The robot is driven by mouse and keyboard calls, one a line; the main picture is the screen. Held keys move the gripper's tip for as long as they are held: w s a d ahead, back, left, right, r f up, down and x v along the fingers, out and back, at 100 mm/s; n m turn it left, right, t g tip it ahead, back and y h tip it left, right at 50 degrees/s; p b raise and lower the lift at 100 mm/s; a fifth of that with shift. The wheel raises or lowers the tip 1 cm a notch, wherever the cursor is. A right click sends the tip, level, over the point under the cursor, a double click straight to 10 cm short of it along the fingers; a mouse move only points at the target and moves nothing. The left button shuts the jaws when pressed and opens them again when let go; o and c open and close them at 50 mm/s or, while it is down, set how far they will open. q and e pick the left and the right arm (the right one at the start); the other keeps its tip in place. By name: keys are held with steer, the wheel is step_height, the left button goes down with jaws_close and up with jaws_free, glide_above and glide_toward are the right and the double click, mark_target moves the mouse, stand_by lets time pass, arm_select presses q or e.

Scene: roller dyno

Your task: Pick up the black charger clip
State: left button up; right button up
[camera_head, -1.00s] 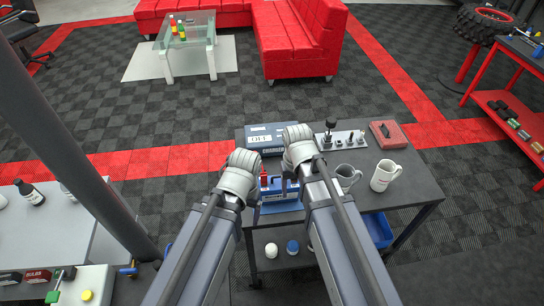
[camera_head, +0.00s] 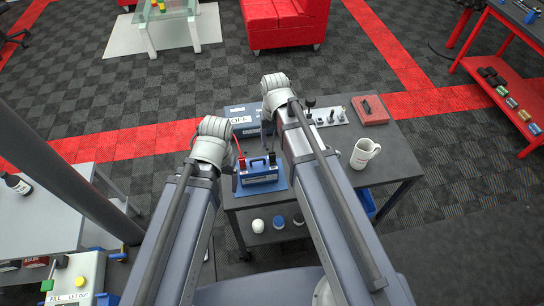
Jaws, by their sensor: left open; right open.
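A blue battery-like unit (camera_head: 259,172) sits on a blue mat on the dark cart top, between my two arms. The black clip (camera_head: 272,158) stands upright at the unit's right end, close to my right forearm. A red clip (camera_head: 241,162) stands at its left end. My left gripper (camera_head: 214,128) is up and to the left of the unit, and my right gripper (camera_head: 273,84) is beyond it, toward the cart's far side. Both grippers are open, their fingertips mostly hidden behind the pale wrists. I see nothing held.
The dark cart (camera_head: 390,168) also holds a blue-grey display box (camera_head: 243,122), a plate with knobs (camera_head: 328,117), a red case (camera_head: 371,110) and a white mug (camera_head: 364,153). White and blue round items sit on its lower shelf. A dark post (camera_head: 60,165) rises at left.

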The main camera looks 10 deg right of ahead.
mark_target(272, 153)
steer(key=shift+s+a, duration=0.1)
steer(key=shift+s, duration=0.15)
steer(key=f+b, duration=0.5)
steer(key=shift+s+a+f, duration=0.1)
steer(key=shift+s+a, duration=0.1)
steer(key=shift+a, duration=0.1)
jaws_close()
